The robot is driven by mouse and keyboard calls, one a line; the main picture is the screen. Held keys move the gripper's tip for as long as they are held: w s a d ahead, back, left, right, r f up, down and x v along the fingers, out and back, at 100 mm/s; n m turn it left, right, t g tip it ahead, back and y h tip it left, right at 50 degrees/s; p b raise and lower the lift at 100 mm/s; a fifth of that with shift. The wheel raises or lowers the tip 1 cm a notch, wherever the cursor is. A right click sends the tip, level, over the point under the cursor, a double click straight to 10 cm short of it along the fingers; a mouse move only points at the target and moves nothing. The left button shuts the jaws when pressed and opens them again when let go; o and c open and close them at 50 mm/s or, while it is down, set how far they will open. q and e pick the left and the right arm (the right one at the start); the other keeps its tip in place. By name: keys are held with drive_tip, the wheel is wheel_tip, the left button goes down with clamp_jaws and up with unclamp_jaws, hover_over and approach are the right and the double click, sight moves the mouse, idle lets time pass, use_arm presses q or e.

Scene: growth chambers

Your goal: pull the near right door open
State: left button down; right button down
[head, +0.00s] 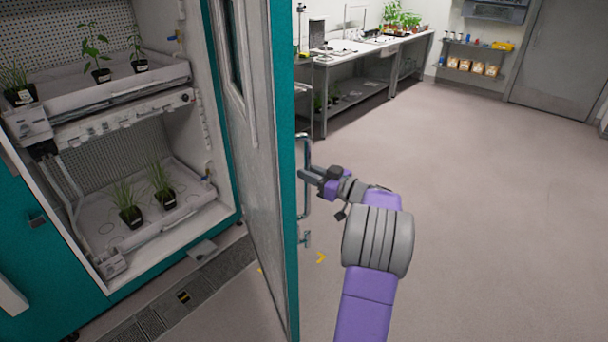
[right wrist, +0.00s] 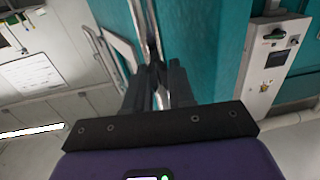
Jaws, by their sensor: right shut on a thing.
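The near right door (head: 262,150) is a tall grey panel with a teal edge. It stands swung well open, and the chamber interior shows to its left in the head view. Its metal handle (head: 305,180) is a vertical bar on the outer face. My right gripper (head: 308,176) is shut on the handle at about mid-height. In the right wrist view the handle bar (right wrist: 151,30) runs down between the dark fingers (right wrist: 158,88), which hide the contact itself. My left gripper is not in view.
Inside the chamber, shelf trays (head: 160,222) hold several potted plants. A floor grating (head: 190,290) lies before the chamber. A long bench (head: 365,55) stands at the back, with a shelf (head: 470,65) by the far wall. The floor (head: 490,200) to the right is clear.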

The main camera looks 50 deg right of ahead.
drive_tip(key=shift+w+d+r, duration=0.1)
drive_tip(key=shift+w+r, duration=0.1)
drive_tip(key=shift+r, duration=0.15)
drive_tip(key=c, duration=1.3)
unclamp_jaws()
drive_tip(key=shift+o, duration=1.2)
drive_tip(key=shift+w+d+f, duration=0.15)
drive_tip(key=shift+w+f, duration=0.15)
drive_tip(key=shift+w, duration=0.1)
drive_tip(key=s, duration=0.8)
drive_tip(key=shift+p, duration=0.3)
drive_tip(key=shift+c, duration=0.3)
